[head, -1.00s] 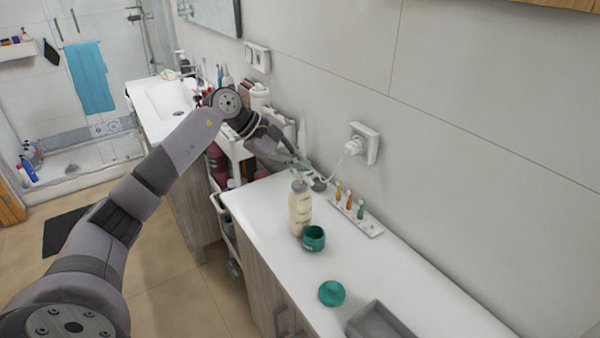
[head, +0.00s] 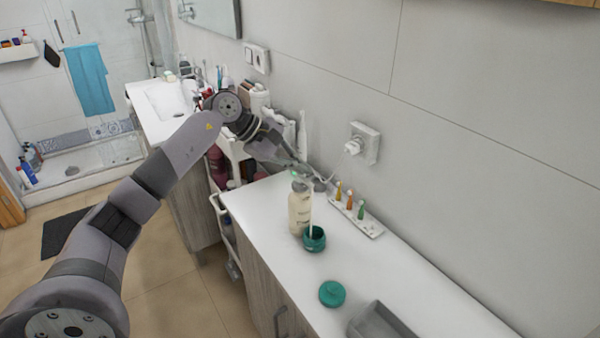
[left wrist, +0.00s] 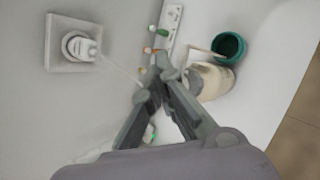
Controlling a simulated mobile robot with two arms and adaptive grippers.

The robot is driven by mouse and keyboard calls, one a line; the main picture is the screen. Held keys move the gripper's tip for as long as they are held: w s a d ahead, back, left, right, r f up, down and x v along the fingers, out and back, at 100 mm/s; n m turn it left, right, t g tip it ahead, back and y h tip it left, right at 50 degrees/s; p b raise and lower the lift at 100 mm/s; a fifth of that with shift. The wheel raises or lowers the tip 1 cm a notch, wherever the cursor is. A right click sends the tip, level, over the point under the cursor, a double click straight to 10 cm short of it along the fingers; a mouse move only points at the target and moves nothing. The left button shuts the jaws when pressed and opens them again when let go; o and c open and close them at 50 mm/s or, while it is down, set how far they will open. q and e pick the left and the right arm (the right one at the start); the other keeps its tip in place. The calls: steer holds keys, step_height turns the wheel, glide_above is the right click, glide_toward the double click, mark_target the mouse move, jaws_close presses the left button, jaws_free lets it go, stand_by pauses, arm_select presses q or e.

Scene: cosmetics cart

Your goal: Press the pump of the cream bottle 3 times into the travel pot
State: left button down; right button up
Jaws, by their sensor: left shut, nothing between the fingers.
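The cream bottle (head: 299,212), pale cream in colour, stands upright on the white counter in the head view. The open teal travel pot (head: 314,240) stands right beside its base. A thin pale strand (head: 311,219) runs from the pump's spout down to the pot. My left gripper (head: 308,178) is shut and empty, its fingertips at the pump top, which they largely hide. My right gripper is not in view.
A teal lid (head: 332,293) lies on the counter in front, near a grey tray (head: 382,323). A plug (head: 354,147) sits in the wall socket.

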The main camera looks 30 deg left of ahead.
mark_target(300, 176)
arm_select(q)
steer(key=shift+f, duration=0.3)
steer(key=shift+r, duration=0.1)
steer(key=shift+r+p, duration=0.6)
steer(key=shift+r, duration=0.6)
step_height(300, 176, up, 5)
steer(key=p, duration=0.3)
stand_by(1.4)
stand_by(0.5)
